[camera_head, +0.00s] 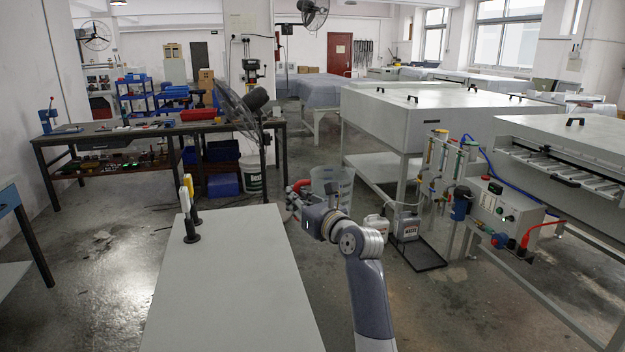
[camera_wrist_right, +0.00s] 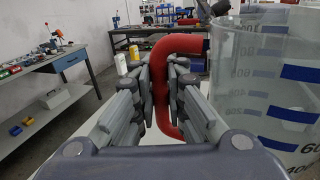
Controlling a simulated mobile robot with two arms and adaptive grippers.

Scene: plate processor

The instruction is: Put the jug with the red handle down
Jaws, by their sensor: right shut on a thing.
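The jug (camera_head: 340,188) is clear plastic with a red handle (camera_head: 299,187). In the right wrist view the jug (camera_wrist_right: 275,85) fills the right side, with blue measure marks and no clear sign of contents. My right gripper (camera_head: 306,194) is shut on the red handle, which stands between its fingers in the right wrist view (camera_wrist_right: 161,85). The jug looks upright. In the head view it appears just right of the far end of the light-topped table (camera_head: 230,285). My arm partly covers the jug's lower part, and whether its base touches anything is hidden. My left gripper is not in view.
Most of the tabletop is clear. Containers (camera_head: 408,225) stand on a black tray at right. A fan (camera_head: 240,110) stands behind the table.

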